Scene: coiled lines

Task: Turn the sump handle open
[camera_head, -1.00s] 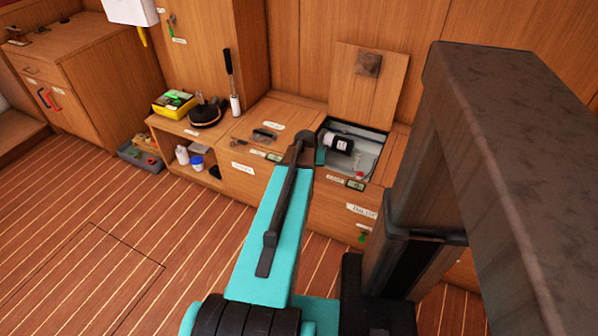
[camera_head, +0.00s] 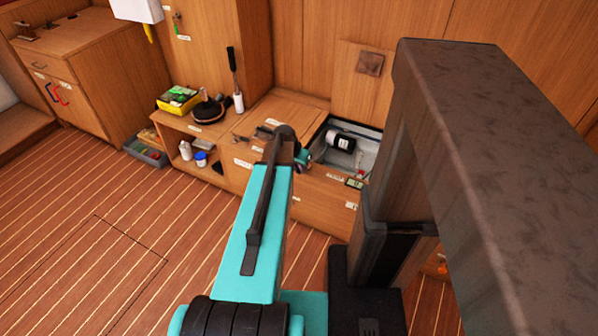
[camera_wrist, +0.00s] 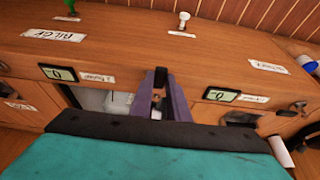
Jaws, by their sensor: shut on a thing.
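My gripper's purple fingers (camera_wrist: 161,101) show in the middle of the wrist view, close together in front of a wooden bench. A small dark piece (camera_wrist: 160,77) sits between their tips, and they are shut on it. Whether this is the sump handle I cannot tell. In the head view my own arm hides the fingers. No label reading sump is legible. A "BILGE" label (camera_wrist: 52,35) is on the bench top in the wrist view, left of my fingers.
The open bench compartment (camera_head: 369,153) holds a black and white pump (camera_head: 341,141); its lid (camera_head: 365,88) stands upright behind. Small displays (camera_wrist: 58,73) (camera_wrist: 220,95) flank my fingers. A white knob (camera_wrist: 183,20) stands beyond them. A yellow box (camera_head: 180,98) sits on the left shelf. Floor at left is clear.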

